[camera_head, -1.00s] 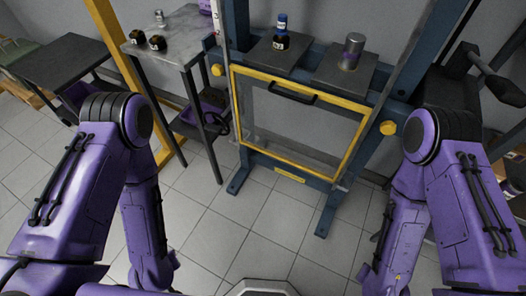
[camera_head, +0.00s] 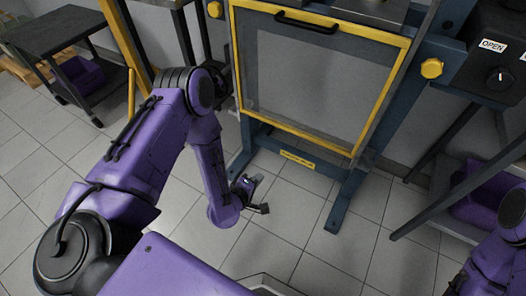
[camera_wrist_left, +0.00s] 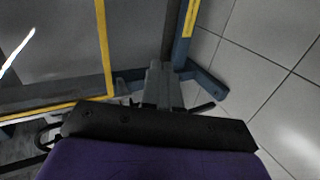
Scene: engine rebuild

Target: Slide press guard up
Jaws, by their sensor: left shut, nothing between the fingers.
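The press guard (camera_head: 318,72) is a grey see-through panel in a yellow frame, on the front of the blue press (camera_head: 350,195). It covers the lower opening, with its bottom edge above the floor. Its black bar handle (camera_head: 306,22) is on the top rail. My left gripper (camera_head: 256,194) is shut and empty, below the guard's lower left part and well away from the handle. In the left wrist view the guard's yellow frame (camera_wrist_left: 104,48) is at the left and the gripper (camera_wrist_left: 162,86) is at the middle. My right gripper is out of view.
A control box (camera_head: 495,60) marked OPEN, with a black knob, is at the right. Yellow knobs (camera_head: 432,68) flank the guard. A dark cart (camera_head: 60,35) stands at the far left. The tiled floor before the press is clear.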

